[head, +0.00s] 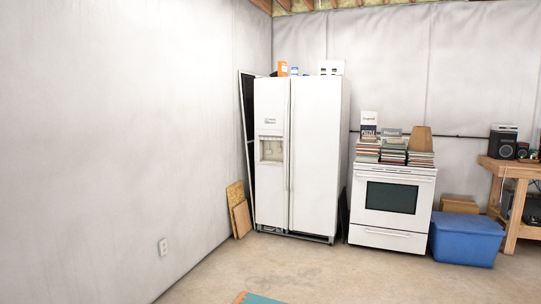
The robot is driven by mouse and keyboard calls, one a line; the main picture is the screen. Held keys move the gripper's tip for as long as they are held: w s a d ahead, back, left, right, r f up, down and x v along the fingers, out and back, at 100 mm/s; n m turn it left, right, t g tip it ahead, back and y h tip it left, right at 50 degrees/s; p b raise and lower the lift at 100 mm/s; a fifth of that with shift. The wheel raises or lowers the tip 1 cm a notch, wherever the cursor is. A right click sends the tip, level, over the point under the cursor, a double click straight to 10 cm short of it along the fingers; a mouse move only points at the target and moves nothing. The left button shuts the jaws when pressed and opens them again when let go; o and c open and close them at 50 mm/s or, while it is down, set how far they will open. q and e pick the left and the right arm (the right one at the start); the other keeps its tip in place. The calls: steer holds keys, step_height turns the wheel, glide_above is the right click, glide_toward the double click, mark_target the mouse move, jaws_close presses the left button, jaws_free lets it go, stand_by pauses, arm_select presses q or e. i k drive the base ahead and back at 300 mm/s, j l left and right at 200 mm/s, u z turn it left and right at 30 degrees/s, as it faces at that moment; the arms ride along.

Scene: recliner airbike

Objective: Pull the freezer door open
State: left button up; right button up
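Two long vertical handles (289,145) run side by side where the doors meet. Both doors look shut. Neither of my grippers shows in the head view.
A white oven (392,208) with stacks of books (392,150) stands right of the fridge. A blue bin (466,239) and a wooden workbench (515,170) are further right. Boards (239,209) lean on the left wall. The floor (310,270) before the fridge is mostly clear.

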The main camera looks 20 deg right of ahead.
mark_target(272, 100)
steer(key=i+l+z, duration=0.2)
steer(key=i, duration=0.15)
steer(key=i+l+z, duration=0.2)
steer(key=i, duration=0.15)
steer(key=i+z, duration=0.5)
steer(key=i, duration=4.75)
